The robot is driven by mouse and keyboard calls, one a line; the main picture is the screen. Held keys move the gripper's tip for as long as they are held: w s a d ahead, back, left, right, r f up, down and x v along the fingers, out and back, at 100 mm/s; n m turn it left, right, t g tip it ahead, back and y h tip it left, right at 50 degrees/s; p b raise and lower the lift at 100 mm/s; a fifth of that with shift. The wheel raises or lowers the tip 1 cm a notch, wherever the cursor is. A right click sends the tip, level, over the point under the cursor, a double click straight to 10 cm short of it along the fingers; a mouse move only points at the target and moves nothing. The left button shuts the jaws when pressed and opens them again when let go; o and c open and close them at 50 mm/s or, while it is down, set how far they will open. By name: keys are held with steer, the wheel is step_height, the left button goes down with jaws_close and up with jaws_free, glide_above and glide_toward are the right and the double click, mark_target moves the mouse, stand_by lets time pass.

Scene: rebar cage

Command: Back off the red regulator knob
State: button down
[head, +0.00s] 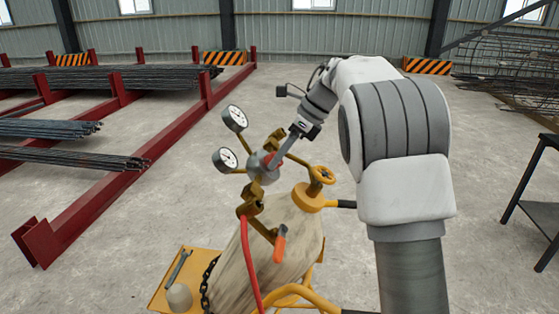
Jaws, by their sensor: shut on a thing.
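The red regulator knob (274,161) shows only in part, at the front of the grey regulator body (259,170). My gripper (281,154) reaches in from the upper right and is shut on the knob, and its fingers hide much of it. Two round white gauges, an upper one (235,118) and a lower one (226,159), stand to the left of the regulator. The brass fittings (250,198) run down from it. The knob's exact turn cannot be seen.
A red hose (246,255) and an orange-handled tool (280,246) hang in front. A red rebar rack (130,170) is at left, a dark table (535,205) at right.

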steer(key=shift+n+t+b, duration=0.3)
steer(key=shift+n+b, duration=0.1)
steer(key=shift+n, duration=0.3)
steer(key=shift+c, duration=1.5)
jaws_free()
steer(key=shift+a, duration=0.1)
steer(key=p+v, duration=0.2)
steer(key=v, duration=1.5)
steer(key=shift+r, duration=0.25)
steer(key=shift+s, duration=0.1)
